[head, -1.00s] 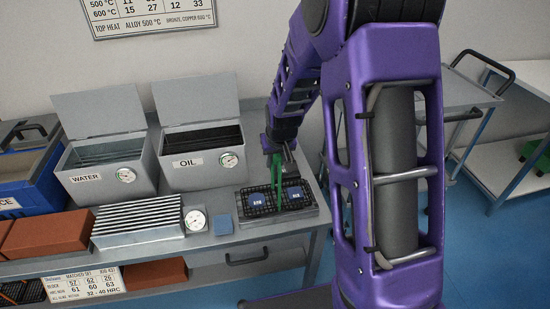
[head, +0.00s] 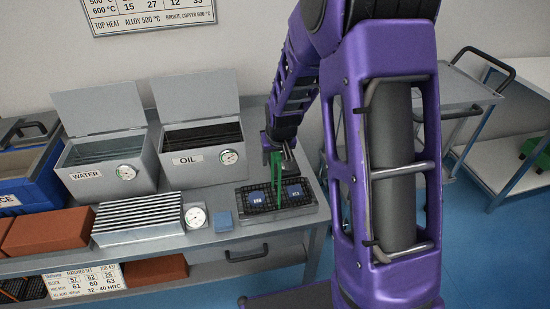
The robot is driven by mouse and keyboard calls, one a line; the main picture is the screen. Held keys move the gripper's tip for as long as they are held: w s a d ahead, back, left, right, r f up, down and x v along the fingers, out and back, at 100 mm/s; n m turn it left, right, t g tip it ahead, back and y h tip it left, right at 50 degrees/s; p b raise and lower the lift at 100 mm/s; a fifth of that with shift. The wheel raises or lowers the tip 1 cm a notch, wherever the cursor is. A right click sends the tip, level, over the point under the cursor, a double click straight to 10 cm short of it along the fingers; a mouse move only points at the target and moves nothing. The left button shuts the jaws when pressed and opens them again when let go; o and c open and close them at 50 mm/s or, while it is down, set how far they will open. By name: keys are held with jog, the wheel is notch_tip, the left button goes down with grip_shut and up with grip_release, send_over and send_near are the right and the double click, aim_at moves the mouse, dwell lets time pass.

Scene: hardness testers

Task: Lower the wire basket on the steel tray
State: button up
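The dark wire basket (head: 248,209) with a green upright handle (head: 277,190) holds two blue labelled blocks. It is at the steel tray (head: 284,213) near the bench's right end. It looks level and very low over the tray or resting on it; the view does not show whether there is a gap. My gripper (head: 280,160) points down above the basket, at the top of the green handle, and appears shut on it. The fingertips are small and partly hidden.
The open OIL tank (head: 187,175) and WATER tank (head: 88,181) stand behind. A grey cart (head: 465,98) stands to the right.

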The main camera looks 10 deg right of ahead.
jog(key=shift+s+f, duration=0.1)
jog(key=shift+f, duration=0.05)
jog(key=p+v, duration=0.3)
jog(key=v, duration=1.4)
jog(key=shift+r, duration=0.35)
